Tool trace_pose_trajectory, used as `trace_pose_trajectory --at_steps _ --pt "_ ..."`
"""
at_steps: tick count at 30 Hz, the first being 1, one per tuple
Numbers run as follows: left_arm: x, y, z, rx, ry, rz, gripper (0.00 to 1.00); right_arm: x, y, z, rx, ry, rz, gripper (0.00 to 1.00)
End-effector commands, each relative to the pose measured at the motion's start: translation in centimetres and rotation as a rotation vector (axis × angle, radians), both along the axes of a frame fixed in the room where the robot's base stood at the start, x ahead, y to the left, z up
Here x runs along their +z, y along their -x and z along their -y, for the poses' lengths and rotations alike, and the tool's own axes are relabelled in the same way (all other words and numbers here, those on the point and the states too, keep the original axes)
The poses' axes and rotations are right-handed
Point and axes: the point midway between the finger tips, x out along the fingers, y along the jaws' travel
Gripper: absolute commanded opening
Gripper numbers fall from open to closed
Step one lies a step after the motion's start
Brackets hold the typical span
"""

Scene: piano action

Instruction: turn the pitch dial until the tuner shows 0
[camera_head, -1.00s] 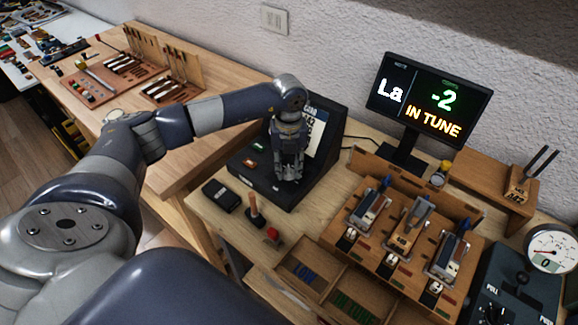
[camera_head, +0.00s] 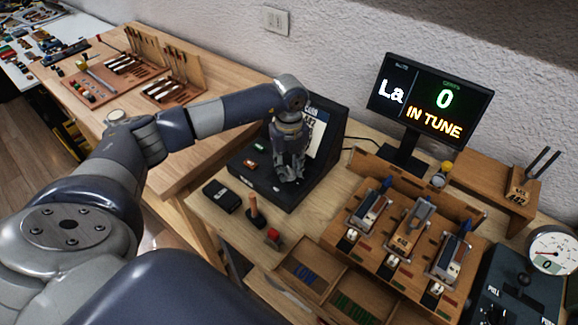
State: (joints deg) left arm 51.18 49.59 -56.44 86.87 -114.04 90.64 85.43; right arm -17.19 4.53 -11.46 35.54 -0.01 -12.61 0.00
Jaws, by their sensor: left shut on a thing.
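The tuner screen (camera_head: 430,98) stands at the back and reads "La", a green 0 and "IN TUNE". My left gripper (camera_head: 288,178) points down over the black console (camera_head: 262,190) in front of the wall. Its fingers are shut on the pitch dial, which they hide almost wholly, so the dial's mark cannot be read. My right gripper is out of view.
A wooden rack with several piano action pieces (camera_head: 408,222) stands right of the console. A tuning fork on its block (camera_head: 523,190) and a gauge (camera_head: 553,249) are farther right. A black box (camera_head: 221,195) and a wooden-handled tool (camera_head: 255,213) lie in front of the console.

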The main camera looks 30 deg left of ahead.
Motion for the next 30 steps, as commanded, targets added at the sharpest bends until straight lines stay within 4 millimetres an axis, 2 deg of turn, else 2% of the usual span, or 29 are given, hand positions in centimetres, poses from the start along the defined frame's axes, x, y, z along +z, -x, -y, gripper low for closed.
trace_pose_trajectory --at_steps 1,2,4,5,17,20,30 --pt "0.1 -0.1 0.0 0.001 -0.001 0.003 0.05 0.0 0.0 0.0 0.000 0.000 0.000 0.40" --pt "0.1 -0.1 0.0 0.000 -0.001 0.003 0.32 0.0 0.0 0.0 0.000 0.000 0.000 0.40" --pt "0.1 -0.1 0.0 0.000 -0.001 0.003 0.47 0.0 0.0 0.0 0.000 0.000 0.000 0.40" --pt "0.1 -0.1 0.0 0.000 -0.001 0.003 0.49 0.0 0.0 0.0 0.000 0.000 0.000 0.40" --pt "0.6 -0.1 0.0 -0.001 0.000 0.002 0.49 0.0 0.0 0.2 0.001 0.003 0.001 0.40" --pt "1.9 -0.2 0.0 -0.002 0.000 0.006 0.49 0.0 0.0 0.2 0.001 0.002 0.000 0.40" --pt "9.0 -0.2 0.0 -0.001 0.000 0.006 0.49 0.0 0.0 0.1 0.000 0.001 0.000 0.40"
